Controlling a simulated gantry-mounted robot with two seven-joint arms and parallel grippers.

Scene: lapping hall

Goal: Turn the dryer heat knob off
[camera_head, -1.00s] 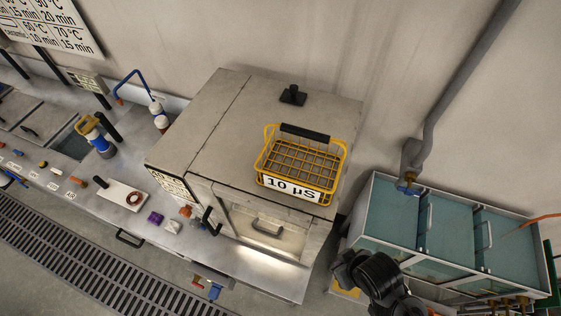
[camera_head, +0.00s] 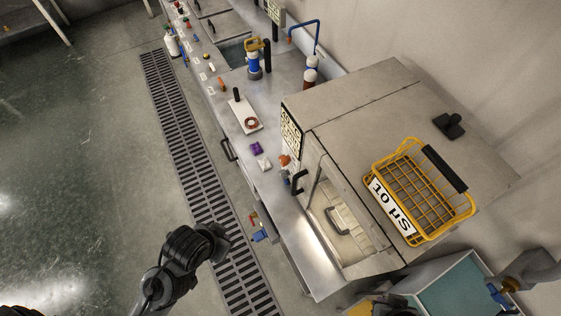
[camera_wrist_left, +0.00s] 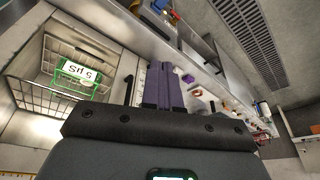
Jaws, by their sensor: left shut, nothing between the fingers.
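The dryer (camera_head: 360,110) is the large steel box with a glazed front door on the bench. An orange knob-like part (camera_head: 285,160) stands at its front left corner, beside a dark handle (camera_head: 299,182). I cannot tell for sure that it is the heat knob, nor read its setting. My left gripper (camera_wrist_left: 163,68) shows in the left wrist view with its two purple fingers shut together, empty. A dark handle (camera_wrist_left: 129,88) lies left of the fingers; I see no knob between them. In the head view I cannot make out the left fingers.
A green-framed basket (camera_wrist_left: 76,75) shows in the left wrist view. Red and blue valve handles (camera_head: 259,236) hang below the bench front. A floor grate (camera_head: 195,170) runs along the bench, with open floor at left.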

